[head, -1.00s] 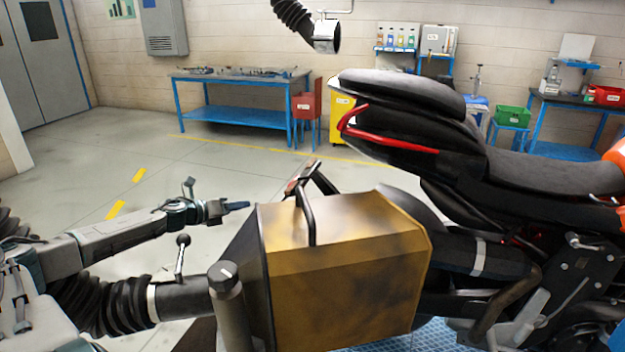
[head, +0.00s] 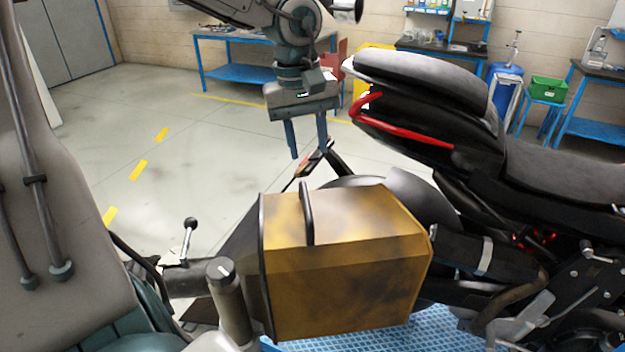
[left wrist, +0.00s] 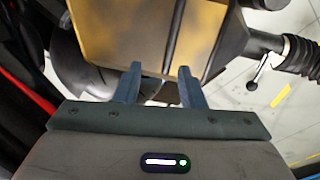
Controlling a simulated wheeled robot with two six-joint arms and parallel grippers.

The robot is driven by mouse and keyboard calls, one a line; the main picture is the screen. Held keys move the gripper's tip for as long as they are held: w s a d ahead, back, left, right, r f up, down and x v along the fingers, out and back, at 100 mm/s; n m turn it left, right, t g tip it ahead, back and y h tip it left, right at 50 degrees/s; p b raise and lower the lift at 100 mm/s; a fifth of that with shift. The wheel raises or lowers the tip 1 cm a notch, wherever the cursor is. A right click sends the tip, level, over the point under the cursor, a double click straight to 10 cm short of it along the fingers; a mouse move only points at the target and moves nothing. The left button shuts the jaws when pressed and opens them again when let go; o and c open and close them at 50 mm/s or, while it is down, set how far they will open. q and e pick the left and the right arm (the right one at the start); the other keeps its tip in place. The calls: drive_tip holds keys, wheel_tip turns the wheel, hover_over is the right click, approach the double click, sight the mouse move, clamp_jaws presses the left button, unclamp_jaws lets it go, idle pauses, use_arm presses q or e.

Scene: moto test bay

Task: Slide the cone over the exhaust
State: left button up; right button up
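The cone (head: 345,265) is a boxy, yellow, scuffed hood with a black handle (head: 307,212) on top, standing low in front of me. The exhaust (head: 484,256) is a dark cylinder with a silver band, just right of the cone; the cone hides its rear end, so I cannot tell whether they overlap. My left gripper (head: 309,153) is above and beyond the cone, fingers pointing down, open and empty. In the left wrist view its fingers (left wrist: 160,84) are apart, with the cone (left wrist: 120,35) and handle (left wrist: 172,38) ahead of them. My right gripper is out of view.
The motorcycle seat and tail (head: 425,90) overhang to the right of my left gripper. A lever (head: 188,238) and a grey post (head: 229,300) stand left of the cone. A blue grating (head: 395,335) lies below. The floor at the left is clear.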

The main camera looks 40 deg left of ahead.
sight(305, 199)
use_arm(q)
drive_tip(key=f+b, duration=0.1)
drive_tip(key=s+f+m+y+b, duration=0.1)
drive_tip(key=shift+s+f+g, duration=0.25)
drive_tip(key=shift+f+g, duration=0.05)
drive_tip(key=f, duration=0.6)
drive_tip(key=shift+w+d+f+p, duration=0.1)
drive_tip(key=shift+w+f+p, duration=0.1)
drive_tip(key=shift+f+p, duration=0.2)
drive_tip(key=shift+f, duration=0.55)
drive_tip(key=shift+c, duration=0.5)
clamp_jaws()
